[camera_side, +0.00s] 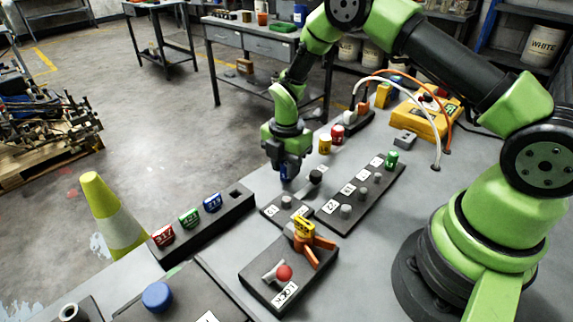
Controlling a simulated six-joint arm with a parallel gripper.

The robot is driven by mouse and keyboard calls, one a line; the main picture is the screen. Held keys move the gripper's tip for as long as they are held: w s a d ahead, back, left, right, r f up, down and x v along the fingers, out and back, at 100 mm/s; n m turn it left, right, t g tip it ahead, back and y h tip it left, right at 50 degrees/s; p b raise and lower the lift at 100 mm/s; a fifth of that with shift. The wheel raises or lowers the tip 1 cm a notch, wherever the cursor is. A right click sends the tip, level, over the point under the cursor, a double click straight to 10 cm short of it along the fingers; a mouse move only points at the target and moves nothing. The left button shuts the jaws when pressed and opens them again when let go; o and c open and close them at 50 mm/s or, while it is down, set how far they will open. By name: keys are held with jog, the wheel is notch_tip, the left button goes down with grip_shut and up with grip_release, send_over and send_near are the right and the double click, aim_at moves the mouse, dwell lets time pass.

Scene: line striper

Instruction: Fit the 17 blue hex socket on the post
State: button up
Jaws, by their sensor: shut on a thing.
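My gripper (287,172) is shut on a blue piece, which I take to be the blue hex socket (284,170). Its lower part is dark and its number cannot be read. It hangs above the bench, behind a small dark plate (271,212) with a short grey post (286,202) and a white label. A longer dark plate (330,222) to the right carries several grey posts (346,211) with labels, and a green socket (392,158) stands at its far end. I cannot tell which post is meant. The socket is apart from the visible posts.
A plate with an orange-handled clamp (313,241) stands in front. Red (337,133) and yellow (325,144) cylinders stand behind. Hoses run to a yellow box (425,118) at right.

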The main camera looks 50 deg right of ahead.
jog(key=shift+r, duration=0.55)
jog(key=shift+r, duration=1.9)
jog(key=s+d+r, duration=0.3)
jog(key=s+d, duration=0.5)
jog(key=m, duration=0.1)
send_near(379, 174)
jog(key=shift+f, duration=2.4)
jog(key=shift+f, duration=1.65)
jog(key=o, duration=1.3)
jog(key=shift+f, duration=0.1)
jog(key=shift+c, duration=0.2)
